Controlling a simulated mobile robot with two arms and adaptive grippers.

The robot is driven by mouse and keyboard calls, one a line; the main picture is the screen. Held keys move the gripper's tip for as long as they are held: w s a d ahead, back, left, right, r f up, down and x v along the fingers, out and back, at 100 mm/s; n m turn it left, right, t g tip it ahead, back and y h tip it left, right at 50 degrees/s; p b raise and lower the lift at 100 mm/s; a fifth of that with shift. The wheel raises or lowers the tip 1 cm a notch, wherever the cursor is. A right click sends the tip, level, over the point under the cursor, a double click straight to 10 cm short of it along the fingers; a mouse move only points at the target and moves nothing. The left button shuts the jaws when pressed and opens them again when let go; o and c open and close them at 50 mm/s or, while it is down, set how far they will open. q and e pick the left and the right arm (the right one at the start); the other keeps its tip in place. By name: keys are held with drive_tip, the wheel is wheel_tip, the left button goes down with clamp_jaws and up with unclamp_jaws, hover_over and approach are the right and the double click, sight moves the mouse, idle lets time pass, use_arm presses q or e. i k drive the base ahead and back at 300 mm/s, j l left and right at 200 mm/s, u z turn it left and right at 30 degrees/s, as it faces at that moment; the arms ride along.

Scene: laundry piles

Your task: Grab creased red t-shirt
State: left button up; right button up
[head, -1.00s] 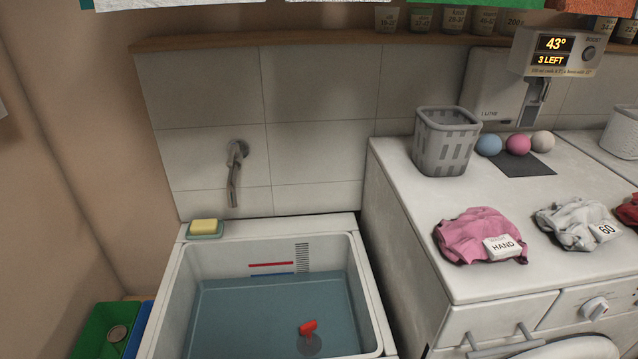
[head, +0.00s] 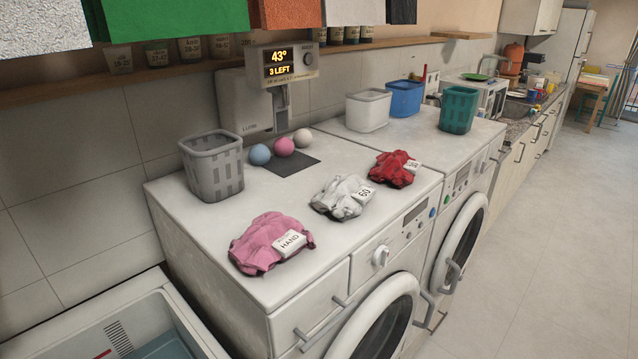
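The creased red t-shirt (head: 393,168) lies crumpled on top of the white washing machine (head: 299,199), near its right end. A white tag sits on the right side of it. A white crumpled garment (head: 340,195) with a tag reading 60 lies to its left. A pink crumpled garment (head: 266,242) with a tag reading HAND lies further left, near the front edge. Neither of my grippers shows in the head view.
A grey basket (head: 212,167) and three balls (head: 283,146) stand behind the garments. White (head: 368,110), blue (head: 405,98) and teal (head: 458,109) baskets stand on the machine to the right. A sink (head: 125,325) is at lower left. Floor (head: 545,240) at right is clear.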

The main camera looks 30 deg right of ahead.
sight(397, 167)
drive_tip(key=z, duration=1.3)
